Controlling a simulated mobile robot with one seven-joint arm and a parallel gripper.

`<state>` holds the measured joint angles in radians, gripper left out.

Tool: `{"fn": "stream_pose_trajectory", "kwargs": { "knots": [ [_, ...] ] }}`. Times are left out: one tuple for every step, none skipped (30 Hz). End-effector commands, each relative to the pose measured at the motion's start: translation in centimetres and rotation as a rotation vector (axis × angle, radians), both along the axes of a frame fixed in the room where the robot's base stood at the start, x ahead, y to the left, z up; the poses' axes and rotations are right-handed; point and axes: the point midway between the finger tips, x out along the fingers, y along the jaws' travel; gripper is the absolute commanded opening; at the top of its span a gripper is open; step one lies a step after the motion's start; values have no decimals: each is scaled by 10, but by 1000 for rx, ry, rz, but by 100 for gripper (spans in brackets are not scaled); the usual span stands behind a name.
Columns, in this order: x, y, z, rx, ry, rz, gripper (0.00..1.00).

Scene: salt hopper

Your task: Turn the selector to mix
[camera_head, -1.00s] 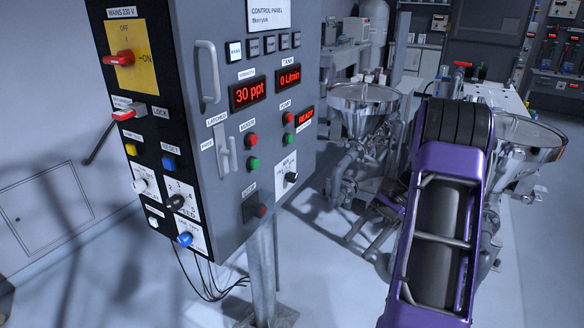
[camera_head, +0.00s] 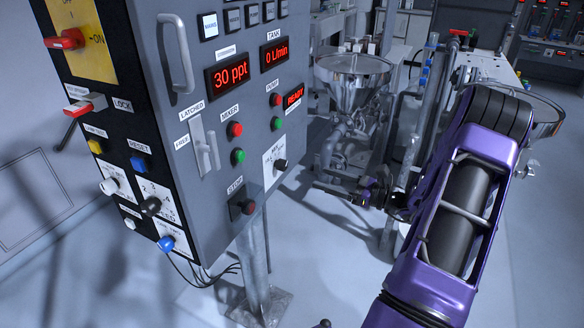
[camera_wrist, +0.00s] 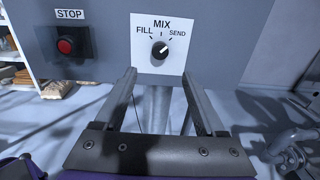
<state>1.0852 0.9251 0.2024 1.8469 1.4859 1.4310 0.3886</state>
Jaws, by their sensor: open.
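The selector (camera_wrist: 159,50) is a black round knob on a white plate marked FILL, MIX and SEND. In the wrist view its pale mark seems to point up and right, towards SEND. It also shows at the lower right of the panel front in the head view (camera_head: 280,165). My gripper (camera_wrist: 160,76) is open and empty. Its two fingers point at the panel, with the knob ahead of the gap and slightly above the fingertips. The fingers are apart from the knob.
A red STOP button (camera_wrist: 66,46) sits left of the selector. The grey control panel (camera_head: 215,125) carries other buttons, a lever and displays; one reads READY. A metal post (camera_head: 254,265) holds it up. A steel hopper (camera_head: 352,85) stands behind, right of the panel.

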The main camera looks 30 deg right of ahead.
Motion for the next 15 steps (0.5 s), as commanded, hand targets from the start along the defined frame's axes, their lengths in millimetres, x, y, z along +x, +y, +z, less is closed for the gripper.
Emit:
{"fn": "stream_pose_trajectory", "kwargs": {
  "knots": [
    [10,8,1,1,-2,4,72],
    [15,12,0,1,-1,5,72],
    [22,18,0,1,-1,4,72],
    [27,21,0,1,-2,4,72],
    [33,25,0,1,-1,5,72],
    [40,30,0,1,-1,4,72],
    [45,34,0,1,-2,4,72],
    [50,38,0,0,-1,5,72],
    [56,42,0,0,-1,4,72],
    [60,45,0,0,-1,3,72],
    [64,48,0,0,-1,4,72],
    [69,52,0,0,-1,4,72],
    [72,54,0,-1,-1,3,72],
    [75,56,0,-1,-1,2,72],
    [78,58,0,-1,-2,3,72]
  ]
}}
